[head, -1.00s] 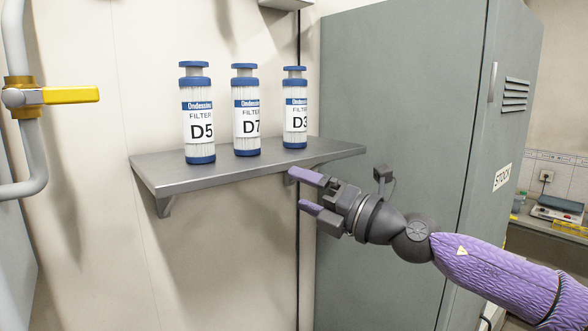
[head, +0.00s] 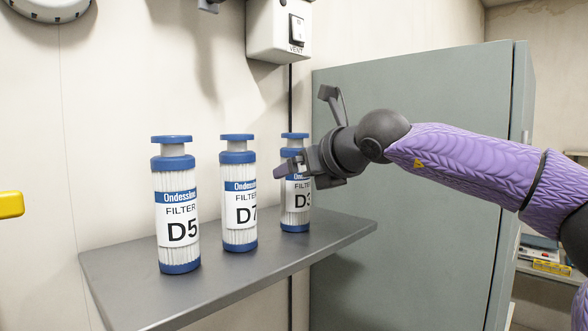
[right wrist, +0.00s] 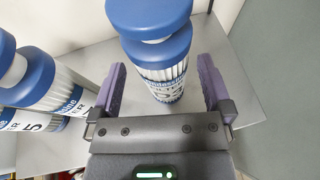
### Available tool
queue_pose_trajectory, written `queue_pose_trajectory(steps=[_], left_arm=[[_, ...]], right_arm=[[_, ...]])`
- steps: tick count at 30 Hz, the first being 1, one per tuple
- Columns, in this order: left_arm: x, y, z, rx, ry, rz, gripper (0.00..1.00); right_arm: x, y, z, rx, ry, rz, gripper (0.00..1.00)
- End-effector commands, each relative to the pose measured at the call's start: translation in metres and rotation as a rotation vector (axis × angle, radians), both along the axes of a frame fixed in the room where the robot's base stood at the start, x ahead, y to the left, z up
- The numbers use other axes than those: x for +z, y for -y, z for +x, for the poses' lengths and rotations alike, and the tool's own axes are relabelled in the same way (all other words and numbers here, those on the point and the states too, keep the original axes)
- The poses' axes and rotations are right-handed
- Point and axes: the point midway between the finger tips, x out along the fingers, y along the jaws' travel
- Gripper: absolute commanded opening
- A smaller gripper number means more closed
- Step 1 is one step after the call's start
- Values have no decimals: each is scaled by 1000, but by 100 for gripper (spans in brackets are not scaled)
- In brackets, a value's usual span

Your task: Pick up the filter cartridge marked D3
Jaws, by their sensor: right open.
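The cartridge marked D3 (head: 295,220) stands upright at the right end of a row on the shelf, white and pleated with blue bands and cap. My right gripper (head: 284,170) is in front of its upper part and hides some of it. My left gripper is not in view.
Cartridge D7 (head: 239,205) stands close left of D3, and D5 (head: 177,215) farther left, on the grey shelf (head: 330,232). The shelf's right end is bare. A grey cabinet (head: 420,230) stands to the right. A vent switch box (head: 280,30) hangs above.

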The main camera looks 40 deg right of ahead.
Motion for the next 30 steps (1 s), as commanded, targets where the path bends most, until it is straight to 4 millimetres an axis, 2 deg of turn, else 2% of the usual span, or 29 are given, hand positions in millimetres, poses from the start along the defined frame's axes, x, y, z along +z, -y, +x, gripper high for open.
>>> queue_pose_trajectory(steps=[1,3,11,14,25,26,30], left_arm=[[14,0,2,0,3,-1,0],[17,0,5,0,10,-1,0],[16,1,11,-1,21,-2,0],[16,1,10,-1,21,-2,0],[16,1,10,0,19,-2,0],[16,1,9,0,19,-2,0],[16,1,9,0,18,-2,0]], right_arm=[[3,2,8,-1,-6,-1,100],[-2,2,17,-1,-4,0,100],[-8,3,23,2,1,1,100],[-8,3,23,2,1,1,83],[-8,3,23,2,1,1,5],[-8,3,23,2,1,1,0],[-7,3,23,2,2,0,0]])
